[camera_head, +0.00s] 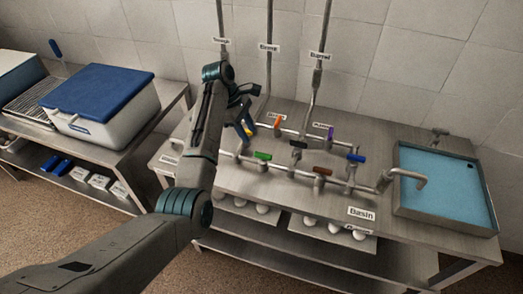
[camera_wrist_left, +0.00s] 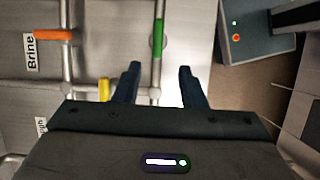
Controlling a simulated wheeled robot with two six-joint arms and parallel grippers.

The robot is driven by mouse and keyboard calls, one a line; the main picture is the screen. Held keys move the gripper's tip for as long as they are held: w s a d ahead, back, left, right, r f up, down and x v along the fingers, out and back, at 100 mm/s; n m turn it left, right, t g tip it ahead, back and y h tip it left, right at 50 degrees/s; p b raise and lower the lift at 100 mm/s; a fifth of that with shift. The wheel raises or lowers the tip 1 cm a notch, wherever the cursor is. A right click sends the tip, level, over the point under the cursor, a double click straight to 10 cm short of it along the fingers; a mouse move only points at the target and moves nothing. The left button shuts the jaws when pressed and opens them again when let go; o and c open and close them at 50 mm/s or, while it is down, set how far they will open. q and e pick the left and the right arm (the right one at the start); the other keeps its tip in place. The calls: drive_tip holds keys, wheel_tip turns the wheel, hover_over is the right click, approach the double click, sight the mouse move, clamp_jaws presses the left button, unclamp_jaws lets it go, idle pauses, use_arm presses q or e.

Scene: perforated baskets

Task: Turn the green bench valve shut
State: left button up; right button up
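The green valve handle (camera_head: 263,156) sits on the front pipe of the bench and lies roughly along that pipe. It also shows in the left wrist view (camera_wrist_left: 158,38), just beyond the fingertips and between their lines. My left gripper (camera_head: 244,114) is above and behind the green handle, near the yellow handle. In the left wrist view my left gripper (camera_wrist_left: 159,72) is open, with nothing between its two dark fingers. It appears apart from the green handle. My right gripper is in neither view.
Close by are an orange handle (camera_head: 278,123), a yellow handle (camera_wrist_left: 104,90), a black handle (camera_head: 298,144), a purple handle (camera_head: 330,133), a brown handle (camera_head: 322,170) and a blue handle (camera_head: 356,158). A blue basin (camera_head: 404,205) stands right; a blue-lidded cooler (camera_head: 98,90) stands left.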

sight(263, 154)
use_arm(q)
drive_tip(key=p+x, duration=0.1)
drive_tip(key=x, duration=0.3)
drive_tip(key=d+p+x, duration=0.1)
drive_tip(key=p+x, duration=0.1)
drive_tip(key=x, duration=0.2)
drive_tip(key=shift+d+f, duration=0.1)
drive_tip(key=shift+f, duration=0.05)
drive_tip(key=shift+d+f, duration=0.15)
drive_tip(key=shift+f, duration=0.45)
clamp_jaws()
